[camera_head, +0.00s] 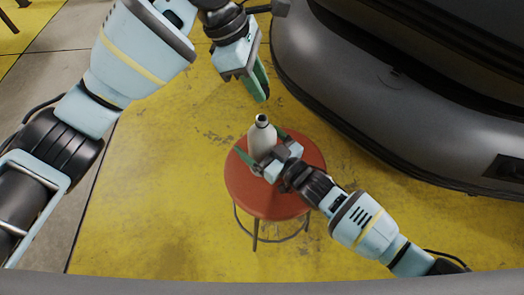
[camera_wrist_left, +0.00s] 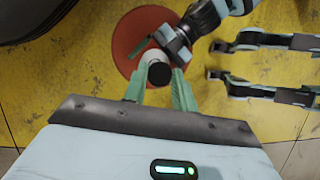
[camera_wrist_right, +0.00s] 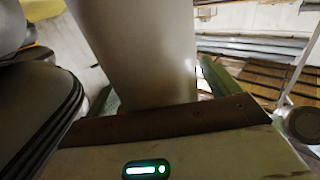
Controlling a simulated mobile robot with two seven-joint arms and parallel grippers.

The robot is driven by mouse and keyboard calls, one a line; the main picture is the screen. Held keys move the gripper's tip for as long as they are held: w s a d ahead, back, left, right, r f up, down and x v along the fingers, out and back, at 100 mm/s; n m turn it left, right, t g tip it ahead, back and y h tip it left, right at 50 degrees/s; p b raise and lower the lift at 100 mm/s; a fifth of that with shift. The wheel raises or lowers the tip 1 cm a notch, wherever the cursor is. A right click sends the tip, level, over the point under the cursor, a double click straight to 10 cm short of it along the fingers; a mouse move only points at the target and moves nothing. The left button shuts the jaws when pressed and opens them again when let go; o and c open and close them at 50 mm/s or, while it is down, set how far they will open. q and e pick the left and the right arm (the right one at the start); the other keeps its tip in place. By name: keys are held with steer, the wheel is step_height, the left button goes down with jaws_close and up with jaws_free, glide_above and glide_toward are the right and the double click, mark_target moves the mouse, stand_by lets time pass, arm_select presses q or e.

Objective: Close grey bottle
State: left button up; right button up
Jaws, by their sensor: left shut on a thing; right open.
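The bottle (camera_head: 262,142), pale grey-white with a dark-rimmed neck, stands upright on a round red stool (camera_head: 275,204). My left gripper (camera_head: 261,88) is above and slightly behind the bottle in the head view, apart from it. In the left wrist view its fingers are shut on a round black cap (camera_wrist_left: 160,73), which hides the bottle's mouth there. The head view does not clearly show the cap. My right gripper (camera_head: 263,146) is open, its fingers on either side of the bottle's body. The bottle fills the middle of the right wrist view (camera_wrist_right: 135,55).
A large dark grey inflatable boat (camera_head: 400,105) lies behind and to the right of the stool. The yellow floor (camera_head: 150,210) around the stool is clear. A grey floor strip (camera_head: 60,50) runs along the left.

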steer(key=shift+w+a, duration=0.15)
steer(key=c, duration=1.5)
arm_select(q)
glide_above(266, 122)
steer(key=w+a, duration=0.1)
steer(key=a, duration=0.1)
steer(key=shift+d+f, duration=0.2)
steer(key=shift+f, duration=2.3)
steer(key=shift+f, duration=0.1)
steer(key=shift+f, duration=0.75)
steer(key=shift+f, duration=0.6)
